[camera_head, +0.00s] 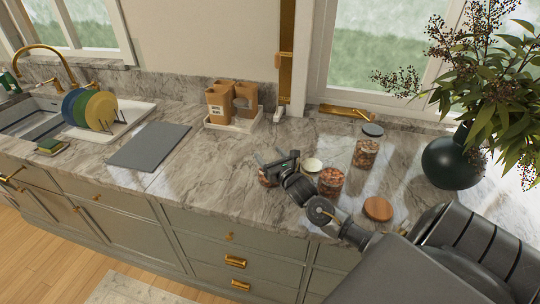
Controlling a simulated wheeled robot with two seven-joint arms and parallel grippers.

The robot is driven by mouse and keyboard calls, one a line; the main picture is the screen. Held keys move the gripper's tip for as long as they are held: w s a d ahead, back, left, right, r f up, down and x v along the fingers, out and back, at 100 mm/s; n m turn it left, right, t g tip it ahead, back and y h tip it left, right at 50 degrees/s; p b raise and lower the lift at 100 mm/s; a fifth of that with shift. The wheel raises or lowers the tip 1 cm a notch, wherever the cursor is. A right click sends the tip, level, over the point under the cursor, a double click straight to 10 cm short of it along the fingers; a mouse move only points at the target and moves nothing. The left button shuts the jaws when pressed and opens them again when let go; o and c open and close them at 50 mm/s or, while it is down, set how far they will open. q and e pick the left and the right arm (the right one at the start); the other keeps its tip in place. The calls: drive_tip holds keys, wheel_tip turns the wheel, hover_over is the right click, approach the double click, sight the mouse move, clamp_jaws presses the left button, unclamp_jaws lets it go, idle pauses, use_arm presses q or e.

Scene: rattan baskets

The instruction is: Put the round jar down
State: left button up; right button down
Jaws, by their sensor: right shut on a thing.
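My right gripper (268,160) reaches in from the lower right, low over the marble counter. It is shut on a round jar (265,179), of which only a small reddish-brown part shows; the gripper hides the rest. I cannot tell whether the jar touches the counter. My left gripper is not in view.
To the right stand two glass jars with brownish contents, a nearer one (331,181) and a farther one (366,153). A pale disc (312,165), a dark disc (372,130) and a wooden disc (378,208) lie nearby. A dark vase (452,163) stands right. Counter left of the gripper is clear up to a grey board (149,146).

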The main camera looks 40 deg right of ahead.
drive_tip(key=shift+c, duration=1.5)
unclamp_jaws()
drive_tip(key=shift+o, duration=0.2)
drive_tip(key=shift+r, duration=0.2)
drive_tip(key=shift+s+a+f, duration=0.1)
drive_tip(key=shift+s+f, duration=0.1)
drive_tip(key=shift+s, duration=0.15)
drive_tip(key=s+a+b, duration=0.2)
drive_tip(key=s+b, duration=0.1)
drive_tip(key=s, duration=0.8)
drive_tip(key=shift+r, duration=0.15)
drive_tip(key=shift+s, duration=0.1)
